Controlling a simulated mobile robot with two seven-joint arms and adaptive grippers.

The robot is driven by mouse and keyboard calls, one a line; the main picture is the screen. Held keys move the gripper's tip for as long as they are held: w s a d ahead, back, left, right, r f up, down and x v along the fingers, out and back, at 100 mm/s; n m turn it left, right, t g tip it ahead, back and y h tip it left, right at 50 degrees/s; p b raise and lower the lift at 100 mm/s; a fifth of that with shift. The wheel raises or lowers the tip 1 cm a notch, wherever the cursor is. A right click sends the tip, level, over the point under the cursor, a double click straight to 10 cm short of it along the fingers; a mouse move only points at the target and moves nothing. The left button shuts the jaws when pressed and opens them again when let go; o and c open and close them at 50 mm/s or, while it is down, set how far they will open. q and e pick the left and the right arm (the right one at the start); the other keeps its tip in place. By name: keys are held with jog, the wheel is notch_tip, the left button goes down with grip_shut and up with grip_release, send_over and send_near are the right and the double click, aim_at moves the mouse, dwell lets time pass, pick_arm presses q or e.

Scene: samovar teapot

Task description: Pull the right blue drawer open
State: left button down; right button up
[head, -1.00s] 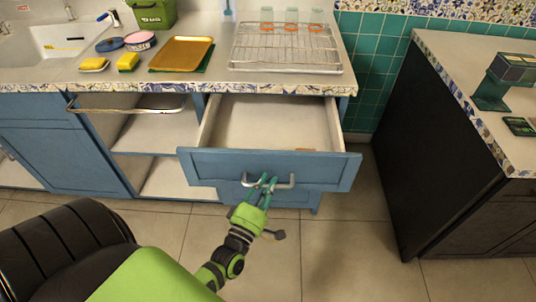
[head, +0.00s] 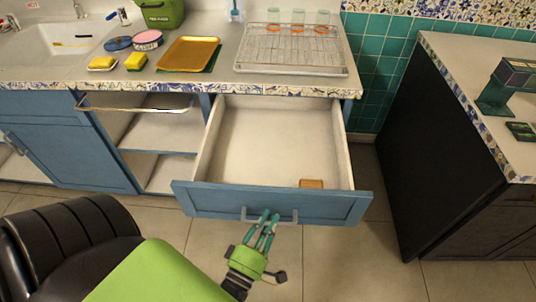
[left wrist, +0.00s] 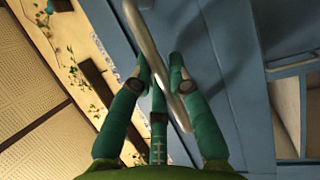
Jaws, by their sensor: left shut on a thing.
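The right blue drawer (head: 272,203) stands far out from the cabinet under the counter, and its pale inside is in plain view in the head view. A small brown block (head: 311,184) lies in it near the front right corner. The drawer's grey bar handle (head: 284,217) is on its front. My left gripper (head: 265,219) is at the handle, shut on it. In the left wrist view the fingers (left wrist: 165,75) stand on both sides of the handle bar (left wrist: 158,50). My right gripper is in no view.
A wire rack (head: 292,50) with glasses, a gold tray (head: 189,53), sponges (head: 136,62) and a green box (head: 163,12) stand on the counter. A dark cabinet (head: 418,150) stands to the right. Open shelves (head: 160,133) are left of the drawer. The tiled floor in front is bare.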

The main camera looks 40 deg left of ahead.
pick_arm(q)
jog(key=c, duration=1.2)
grip_release()
jog(key=shift+o, duration=0.2)
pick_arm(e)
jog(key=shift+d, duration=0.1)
pick_arm(q)
jog(key=v, duration=1.2)
